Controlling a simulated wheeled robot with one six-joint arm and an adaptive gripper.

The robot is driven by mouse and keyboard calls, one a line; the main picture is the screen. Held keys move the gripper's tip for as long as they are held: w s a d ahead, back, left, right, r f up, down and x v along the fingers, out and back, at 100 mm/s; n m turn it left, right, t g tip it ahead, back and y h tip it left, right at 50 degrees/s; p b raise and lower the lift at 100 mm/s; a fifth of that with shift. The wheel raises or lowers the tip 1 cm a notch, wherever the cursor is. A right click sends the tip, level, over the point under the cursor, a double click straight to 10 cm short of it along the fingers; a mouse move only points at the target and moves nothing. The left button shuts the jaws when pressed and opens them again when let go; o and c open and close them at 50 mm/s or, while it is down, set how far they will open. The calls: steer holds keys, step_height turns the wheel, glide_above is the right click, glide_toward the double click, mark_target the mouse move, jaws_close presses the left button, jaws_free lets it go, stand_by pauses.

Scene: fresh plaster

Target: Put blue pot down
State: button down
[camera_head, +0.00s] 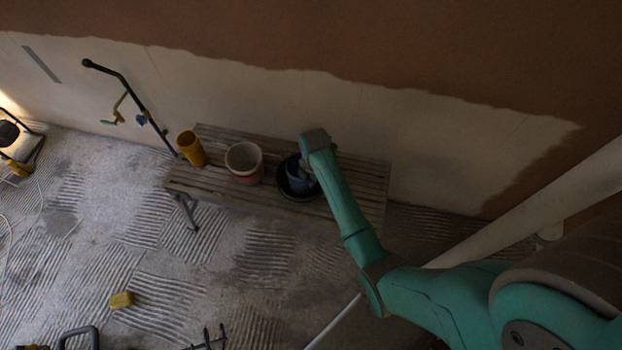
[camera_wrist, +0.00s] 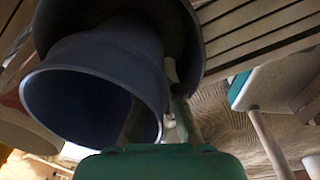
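The blue pot (camera_head: 294,172) is at the right part of the wooden bench, in or just over a round black dish (camera_head: 306,197). My wrist hides part of it in the head view. In the wrist view the blue pot (camera_wrist: 105,52) is large, its open mouth toward the camera, with the black dish (camera_wrist: 190,42) behind it. My gripper (camera_wrist: 160,112) has one finger inside the mouth and one outside, closed on the pot's wall. Whether the pot's base touches the dish is hidden.
The slatted bench (camera_head: 345,172) also carries a pink-and-white pot (camera_head: 244,165) left of the dish and a yellow cup (camera_head: 191,149) at the left end. The bench's right end is bare. A half-plastered wall (camera_head: 400,118) stands close behind.

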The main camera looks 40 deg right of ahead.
steer(key=c, duration=1.3)
jaws_free()
steer(key=shift+r, duration=0.1)
steer(key=r, duration=1.2)
steer(key=shift+s+r, duration=0.15)
steer(key=shift+s, duration=0.2)
